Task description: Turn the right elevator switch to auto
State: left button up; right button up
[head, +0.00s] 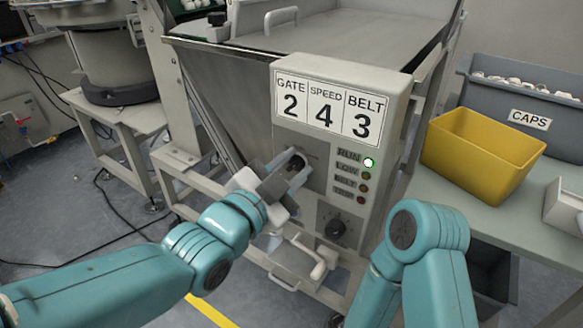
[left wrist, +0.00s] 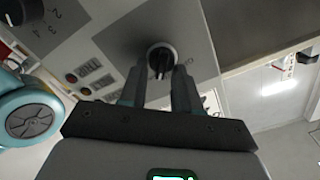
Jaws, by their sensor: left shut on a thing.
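A grey control box (head: 318,190) on the hopper stand carries a dark rotary switch knob (head: 297,163) on its left part. My left gripper (head: 293,168) is at this knob, its fingers shut on it. In the left wrist view the black knob (left wrist: 160,59) sits on its round base between the two fingertips (left wrist: 160,75). The lettering around the knob is mostly hidden by the fingers, so its set position cannot be read. A second dark dial (head: 335,228) sits lower on the box.
The box's sign (head: 325,108) reads GATE 2, SPEED 4, BELT 3. A green lamp (head: 368,162) is lit beside RUN. A yellow bin (head: 480,152) and a grey CAPS bin (head: 535,105) stand on the right table. A white tray-like part (head: 295,262) is below the box.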

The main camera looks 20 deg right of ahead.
pick_arm(q)
jog(key=n, duration=0.3)
jog(key=shift+w+a+r, duration=0.1)
jog(key=shift+w, duration=0.05)
jog(key=shift+w+a+n+p, duration=0.1)
jog(key=shift+n+p, duration=0.25)
jog(key=shift+n, duration=1.75)
jog(key=o, duration=1.1)
jog(key=shift+c, duration=0.2)
